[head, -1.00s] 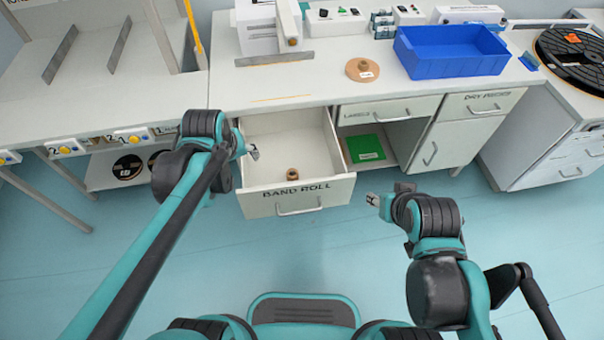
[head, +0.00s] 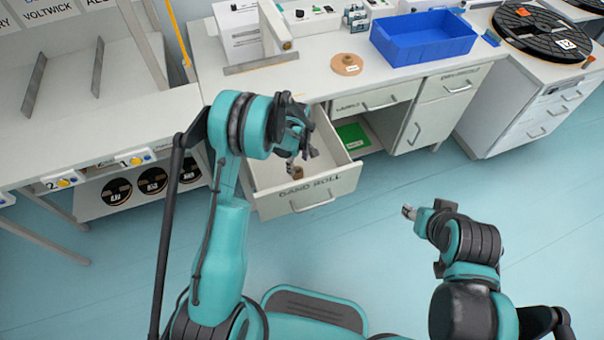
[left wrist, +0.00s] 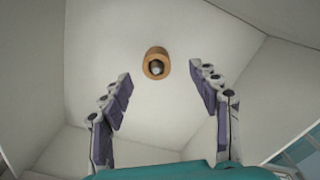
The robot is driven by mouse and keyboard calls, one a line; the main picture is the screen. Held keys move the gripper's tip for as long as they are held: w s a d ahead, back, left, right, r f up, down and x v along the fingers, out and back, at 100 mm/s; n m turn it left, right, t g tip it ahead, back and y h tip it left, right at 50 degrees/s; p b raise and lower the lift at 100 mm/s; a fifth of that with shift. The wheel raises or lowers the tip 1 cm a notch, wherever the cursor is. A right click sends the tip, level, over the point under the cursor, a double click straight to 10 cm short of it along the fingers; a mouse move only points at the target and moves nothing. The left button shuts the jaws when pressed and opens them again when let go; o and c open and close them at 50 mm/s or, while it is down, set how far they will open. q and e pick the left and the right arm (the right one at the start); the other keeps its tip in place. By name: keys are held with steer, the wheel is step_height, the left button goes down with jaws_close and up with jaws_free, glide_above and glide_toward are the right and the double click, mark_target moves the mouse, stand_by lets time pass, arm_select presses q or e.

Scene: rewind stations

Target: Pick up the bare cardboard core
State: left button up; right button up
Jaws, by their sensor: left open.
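The bare cardboard core (head: 297,172) is a small brown ring in the open drawer (head: 335,183) marked BAND ROLL. The left wrist view shows the core (left wrist: 156,56) on the pale drawer floor, its hole facing the camera. My left gripper (head: 302,160) is over the drawer, pointing down at the core. Its two fingers are spread and empty, with the core beyond and between the fingertips in the wrist view. In the head view the gripper partly covers the core. My right gripper (head: 408,212) hangs over the floor to the right of the drawer, away from the core; its jaw gap is too small to tell.
The drawer walls surround the core. On the worktop above are a tan disc with a hub (head: 347,65), a blue bin (head: 424,50) and a grey bar (head: 262,63). A green item (head: 352,137) lies in the open bay right of the drawer. A black reel (head: 540,35) is far right.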

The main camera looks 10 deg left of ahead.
mark_target(297, 168)
arm_select(q)
step_height(297, 168, down, 2)
steer(key=shift+f+b, duration=0.15)
steer(key=shift+b, duration=0.25)
steer(key=f+b, duration=0.1)
steer(key=f, duration=0.2)
steer(key=w+f+b, duration=0.1)
steer(key=f, duration=0.1)
steer(key=shift+a+b, duration=0.3)
steer(key=c, duration=1)
